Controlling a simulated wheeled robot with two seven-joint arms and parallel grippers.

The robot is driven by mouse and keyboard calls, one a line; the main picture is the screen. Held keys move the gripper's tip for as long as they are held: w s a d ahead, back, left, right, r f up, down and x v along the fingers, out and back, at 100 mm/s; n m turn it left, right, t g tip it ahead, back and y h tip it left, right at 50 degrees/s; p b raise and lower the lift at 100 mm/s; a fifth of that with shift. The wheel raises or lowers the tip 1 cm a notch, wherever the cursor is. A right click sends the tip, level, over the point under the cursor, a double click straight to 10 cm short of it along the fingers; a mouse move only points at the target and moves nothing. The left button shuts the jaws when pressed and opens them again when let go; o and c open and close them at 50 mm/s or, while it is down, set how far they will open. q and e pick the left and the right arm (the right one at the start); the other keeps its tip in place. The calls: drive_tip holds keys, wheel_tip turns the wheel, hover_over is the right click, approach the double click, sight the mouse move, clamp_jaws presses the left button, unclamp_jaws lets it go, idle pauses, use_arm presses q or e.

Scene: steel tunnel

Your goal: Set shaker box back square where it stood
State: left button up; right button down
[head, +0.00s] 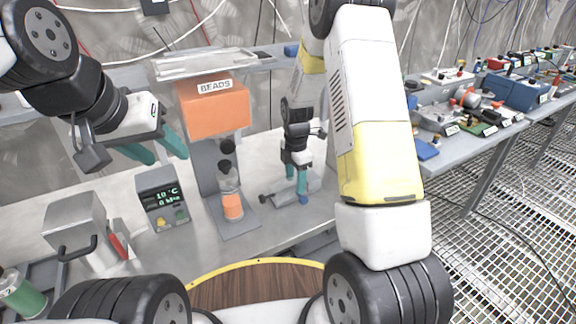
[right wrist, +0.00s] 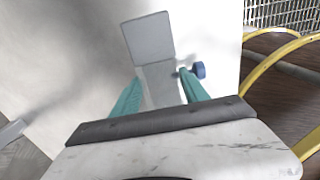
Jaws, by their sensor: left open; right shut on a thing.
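In the right wrist view the box's grey body (right wrist: 160,90) sits between the teal fingers (right wrist: 160,78), with a square grey plate beyond and the blue knob at right. My left gripper (head: 165,152) is open and empty, above the bench at left.
A stand with an orange BEADS hopper (head: 212,108) and a bottle (head: 231,195) stands left of the box. A display unit (head: 163,199) and a grey handled box (head: 80,228) stand further left. A wooden round top with yellow rim (head: 255,287) is in front. Another cluttered bench is at right.

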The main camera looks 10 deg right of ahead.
drive_tip(key=shift+f, duration=0.1)
drive_tip(key=c, duration=0.6)
unclamp_jaws()
wheel_tip(320, 180, up, 12)
drive_tip(key=s+r+m+t+y, duration=0.1)
drive_tip(key=s+r+m+t, duration=0.2)
drive_tip(key=s+r+m, duration=0.8)
drive_tip(key=shift+s+d+r+m+t+y, duration=0.15)
drive_tip(key=shift+s+r+m+t, duration=0.4)
drive_tip(key=shift+s+r+m, duration=1.1)
drive_tip(key=shift+s+d+r+m+t+y, duration=0.2)
drive_tip(key=shift+s+r+m+t, duration=0.5)
drive_tip(key=shift+s+m, duration=1.65)
drive_tip(key=shift+s+r+m+t+y, duration=0.3)
drive_tip(key=shift+s+r+m, duration=1.05)
drive_tip(key=shift+s, duration=1.45)
